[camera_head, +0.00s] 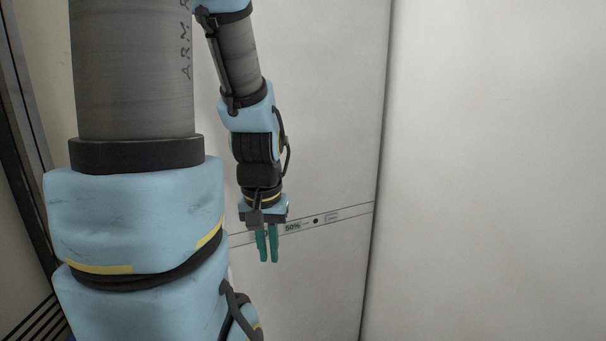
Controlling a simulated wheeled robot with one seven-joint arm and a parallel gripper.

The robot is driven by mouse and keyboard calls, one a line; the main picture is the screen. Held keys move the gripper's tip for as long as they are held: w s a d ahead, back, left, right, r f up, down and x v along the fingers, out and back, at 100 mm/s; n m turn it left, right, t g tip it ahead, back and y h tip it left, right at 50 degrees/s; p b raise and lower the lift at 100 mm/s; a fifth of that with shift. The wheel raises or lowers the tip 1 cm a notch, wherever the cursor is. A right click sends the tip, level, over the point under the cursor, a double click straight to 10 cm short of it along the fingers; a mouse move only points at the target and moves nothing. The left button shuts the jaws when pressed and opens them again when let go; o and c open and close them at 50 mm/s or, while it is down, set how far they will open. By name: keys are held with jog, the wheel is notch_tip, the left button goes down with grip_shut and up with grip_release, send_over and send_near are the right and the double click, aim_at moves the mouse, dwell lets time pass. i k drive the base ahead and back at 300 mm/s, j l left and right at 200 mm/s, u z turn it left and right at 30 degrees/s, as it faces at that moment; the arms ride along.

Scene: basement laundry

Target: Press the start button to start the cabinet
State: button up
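The cabinet (325,120) is a tall, pale, flat-fronted unit in the middle of the head view. A thin control strip (350,213) crosses its front, tilted up to the right. The strip carries a "50%" display (292,227), a small black round dot (316,221) and a small outlined label (333,217). I cannot tell which mark is the start button. My gripper (269,260) hangs with its teal fingers pointing down, in front of the strip and left of the display. The fingers are close together with a thin gap. It hides part of the strip; contact cannot be judged.
A second pale flat surface (490,160) fills the right side, beyond a dark vertical seam (376,190). A dark frame (28,150) and slatted dark strips (38,318) stand at the far left. My large arm links cover much of the left side.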

aim_at(335, 217)
jog(key=i+j, duration=0.15)
jog(key=j, duration=0.2)
jog(key=i+j, duration=0.1)
jog(key=j, duration=0.3)
jog(key=i+j+z, duration=0.1)
jog(key=j, duration=0.25)
jog(key=i+j, duration=0.15)
jog(key=j, duration=0.25)
